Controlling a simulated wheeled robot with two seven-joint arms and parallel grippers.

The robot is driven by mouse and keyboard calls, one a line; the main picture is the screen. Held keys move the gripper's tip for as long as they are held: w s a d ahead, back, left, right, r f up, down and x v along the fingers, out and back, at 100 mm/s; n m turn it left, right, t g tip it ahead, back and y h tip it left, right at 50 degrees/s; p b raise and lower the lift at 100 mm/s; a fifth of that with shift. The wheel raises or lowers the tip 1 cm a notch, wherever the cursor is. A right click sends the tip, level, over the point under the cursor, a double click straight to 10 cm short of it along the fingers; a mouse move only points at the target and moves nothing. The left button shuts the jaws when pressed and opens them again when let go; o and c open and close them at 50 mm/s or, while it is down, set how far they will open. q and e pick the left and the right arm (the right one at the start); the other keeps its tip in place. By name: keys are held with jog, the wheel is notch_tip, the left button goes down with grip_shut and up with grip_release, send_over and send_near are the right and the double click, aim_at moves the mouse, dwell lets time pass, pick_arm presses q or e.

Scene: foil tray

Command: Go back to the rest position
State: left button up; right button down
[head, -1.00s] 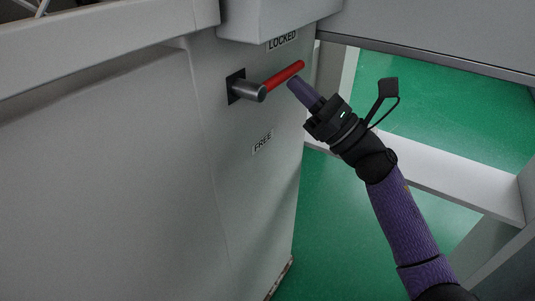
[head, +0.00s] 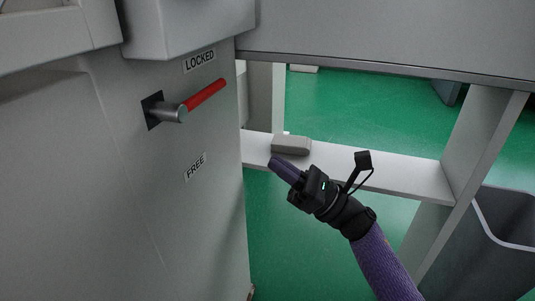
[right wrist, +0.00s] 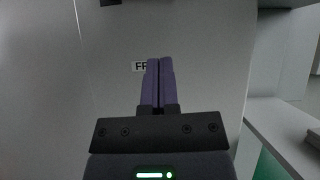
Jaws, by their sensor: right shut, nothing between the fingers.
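My right gripper (head: 276,164) is shut and empty, in front of the open frame to the right of the grey cabinet. Its purple fingers lie together in the right wrist view (right wrist: 159,84), in front of the cabinet panel (right wrist: 110,85). The red-handled lever (head: 205,95) on the cabinet points to the right and slightly up, just below the LOCKED label (head: 200,61). The gripper is below and to the right of the lever, clear of it. The FREE label (head: 195,166) is on the panel below the lever. My left gripper is not in view.
A white shelf rail (head: 390,182) runs behind my right gripper, with a small grey block (head: 291,144) on it. A dark grey bin (head: 505,235) stands at the lower right. Green floor (head: 340,110) shows through the frame. A wide grey panel (head: 390,40) hangs above.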

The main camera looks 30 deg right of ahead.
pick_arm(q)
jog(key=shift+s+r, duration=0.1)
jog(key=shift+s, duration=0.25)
